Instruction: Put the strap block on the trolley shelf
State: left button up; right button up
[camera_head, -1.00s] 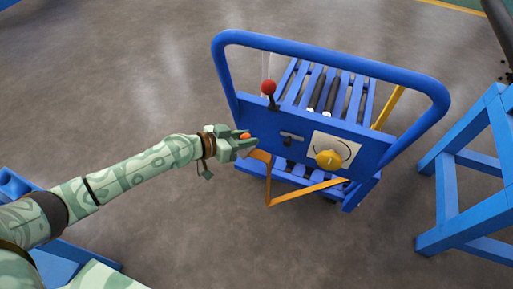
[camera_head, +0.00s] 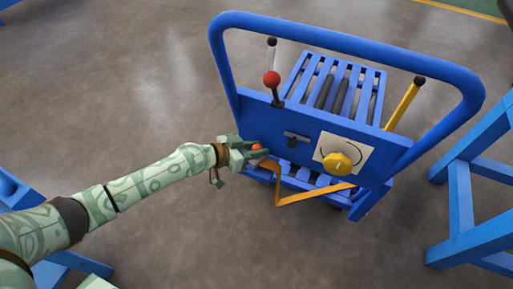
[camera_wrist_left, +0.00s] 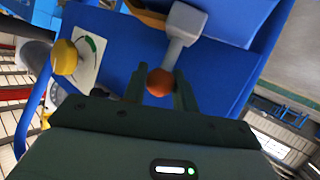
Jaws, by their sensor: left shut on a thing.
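My left gripper (camera_head: 257,150) is beside the left part of the blue trolley's (camera_head: 315,137) front panel. Its jaws are shut on an orange ball (camera_wrist_left: 160,82). In the left wrist view the ball meets a grey stem with a broader grey head (camera_wrist_left: 187,20); I cannot tell whether this is the strap block. The slatted trolley shelf (camera_head: 318,76) lies behind the panel, with dark bars on it. Lower slats (camera_head: 303,173) show below the panel, partly hidden. An orange strap or bar (camera_head: 310,194) juts out low at the front. My right gripper is out of view.
A tall blue handle loop (camera_head: 345,40) rises around the shelf. A blue frame (camera_head: 462,205) stands close on the right.

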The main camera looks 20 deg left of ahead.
pick_arm(q)
jog(key=shift+f, duration=0.1)
jog(key=o, duration=0.8)
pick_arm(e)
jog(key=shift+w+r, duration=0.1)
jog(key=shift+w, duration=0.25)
